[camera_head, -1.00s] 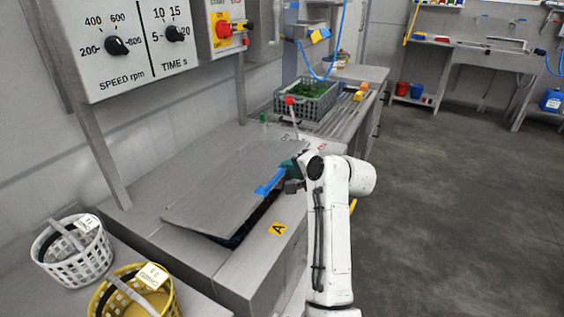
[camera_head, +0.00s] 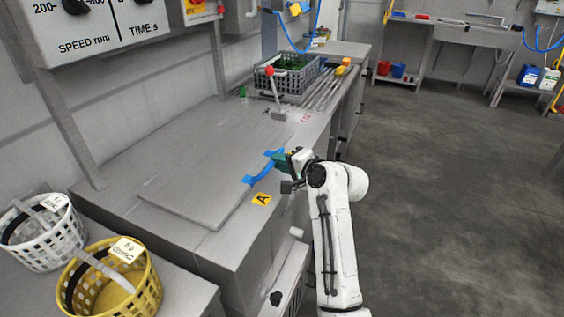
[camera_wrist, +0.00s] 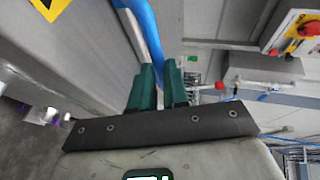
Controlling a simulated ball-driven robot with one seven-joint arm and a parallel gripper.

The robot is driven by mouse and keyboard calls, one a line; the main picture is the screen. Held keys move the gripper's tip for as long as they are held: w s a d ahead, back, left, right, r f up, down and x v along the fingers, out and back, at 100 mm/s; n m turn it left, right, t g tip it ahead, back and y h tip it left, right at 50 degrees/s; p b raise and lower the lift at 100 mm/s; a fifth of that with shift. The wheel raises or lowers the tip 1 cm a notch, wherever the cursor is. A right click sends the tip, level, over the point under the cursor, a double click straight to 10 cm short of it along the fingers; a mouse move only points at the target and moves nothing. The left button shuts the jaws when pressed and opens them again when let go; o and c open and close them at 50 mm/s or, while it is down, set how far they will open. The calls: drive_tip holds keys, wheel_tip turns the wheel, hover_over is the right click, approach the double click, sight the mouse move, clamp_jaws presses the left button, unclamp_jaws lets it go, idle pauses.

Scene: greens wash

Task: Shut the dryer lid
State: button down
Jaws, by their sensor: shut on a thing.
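The dryer lid (camera_head: 190,185) is a flat grey metal panel lying down on the counter, with no clear gap seen under its front edge. A blue handle (camera_head: 262,172) is fixed at its right edge. My gripper (camera_head: 280,164) is at this handle. In the wrist view, the green fingers of my gripper (camera_wrist: 157,75) are close together on the blue handle (camera_wrist: 146,28). The exact contact between fingers and handle is partly hidden.
A red-knobbed lever (camera_head: 274,92) stands behind the lid, near a grey crate of greens (camera_head: 290,84). A white basket (camera_head: 42,240) and a yellow basket (camera_head: 110,285) stand at front left. Floor (camera_head: 450,190) at right is clear.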

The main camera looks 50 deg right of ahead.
drive_tip(key=c, duration=1.1)
unclamp_jaws()
drive_tip(key=shift+s+f, duration=0.1)
drive_tip(key=shift+f, duration=0.6)
drive_tip(key=shift+c, duration=0.2)
drive_tip(key=shift+r, duration=0.1)
drive_tip(key=shift+r, duration=0.1)
drive_tip(key=v, duration=1)
drive_tip(key=shift+s+r+p, duration=0.2)
drive_tip(key=shift+s+p, duration=0.1)
drive_tip(key=shift+p, duration=0.05)
drive_tip(key=shift+a, duration=0.1)
drive_tip(key=s+a+f+n+g+p, duration=0.2)
drive_tip(key=s+a+f+n+g, duration=0.2)
drive_tip(key=s, duration=0.4)
drive_tip(key=s+a+f+n+g+p, duration=0.3)
drive_tip(key=s+a+f+n+g, duration=0.2)
drive_tip(key=s+a+n, duration=0.2)
drive_tip(key=s+a+f+n+g+p, duration=0.3)
drive_tip(key=s+a+f+n+g, duration=0.1)
drive_tip(key=s, duration=0.5)
drive_tip(key=shift+s+a+f+n+g+y, duration=0.2)
drive_tip(key=shift+a+f+n, duration=0.2)
drive_tip(key=shift+a+n, duration=0.15)
drive_tip(key=shift+s+a+f+n+g+y, duration=0.1)
drive_tip(key=shift+a+f+n+g+y, duration=0.1)
drive_tip(key=shift+a+f+n, duration=0.4)
